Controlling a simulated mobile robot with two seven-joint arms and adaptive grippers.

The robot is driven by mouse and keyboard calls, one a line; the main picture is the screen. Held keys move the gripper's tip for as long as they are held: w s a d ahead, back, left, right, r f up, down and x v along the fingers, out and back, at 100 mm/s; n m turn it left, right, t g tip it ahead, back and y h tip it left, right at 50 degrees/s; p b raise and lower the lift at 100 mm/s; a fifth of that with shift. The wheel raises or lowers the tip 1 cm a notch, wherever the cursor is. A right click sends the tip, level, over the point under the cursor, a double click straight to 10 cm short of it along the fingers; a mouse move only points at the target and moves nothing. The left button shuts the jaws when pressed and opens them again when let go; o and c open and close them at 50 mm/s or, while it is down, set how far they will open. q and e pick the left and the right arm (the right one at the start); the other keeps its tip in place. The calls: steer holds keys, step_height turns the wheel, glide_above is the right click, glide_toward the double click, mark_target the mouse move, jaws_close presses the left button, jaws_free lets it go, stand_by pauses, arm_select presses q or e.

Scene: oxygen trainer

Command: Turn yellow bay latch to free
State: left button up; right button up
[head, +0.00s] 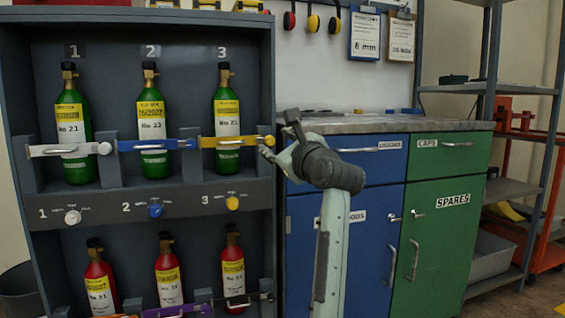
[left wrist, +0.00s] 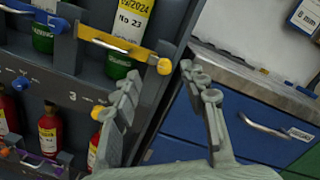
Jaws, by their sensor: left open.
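The yellow bay, number 3, has a yellow bar (head: 222,142) across a green bottle (head: 227,112), with a round yellow end knob at its right. Below it is a small yellow round latch knob (head: 232,203) on the grey strip, with small labels I cannot read. In the left wrist view the bar (left wrist: 112,45) and its end knob show just beyond the fingertips, and the latch knob (left wrist: 97,112) is partly behind a finger. My left gripper (head: 268,152) is open and empty, close to the bar's right end; contact cannot be told. My right gripper is out of view.
White (head: 73,216) and blue (head: 156,211) knobs mark bays 1 and 2, with similar bars above. Red bottles (head: 168,275) stand on the lower shelf. A blue and green cabinet (head: 439,235) stands to the right, with a grey shelf rack (head: 487,100) beyond.

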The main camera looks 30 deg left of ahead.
mark_target(271, 140)
arm_select(q)
steer(key=shift+n+h, duration=0.3)
steer(key=shift+h, duration=0.2)
steer(key=x, duration=0.5)
steer(key=b+x, duration=0.1)
steer(key=x, duration=0.1)
steer(key=shift+w+f, duration=0.3)
steer(key=shift+w, duration=0.35)
steer(key=shift+c, duration=0.4)
jaws_close()
